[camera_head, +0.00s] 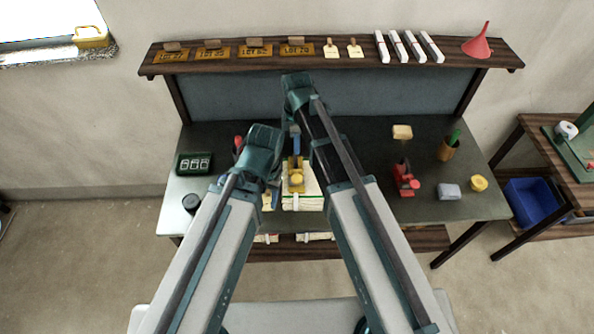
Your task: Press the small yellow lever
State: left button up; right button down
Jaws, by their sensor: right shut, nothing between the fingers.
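A small yellow lever device (297,178) with a round yellow top stands on a stack of white and green-edged sheets (303,202) in the middle of the table. My right gripper (296,152) is shut and empty, just behind the yellow device in the picture. I cannot tell whether it touches the device. My right arm covers the area to its right. My left arm's wrist part is just left of the stack, and its gripper is hidden.
A dark table (420,208) carries a red device (405,180), a grey block (449,192), a yellow round item (478,183), a pen cup (447,150) and a digital counter (194,164). A shelf (225,66) with tags and a red funnel (478,44) runs behind.

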aim_at(297, 178)
jog(key=shift+f, duration=0.1)
notch_tip(297, 178, down, 14)
jog(key=b, duration=1.4)
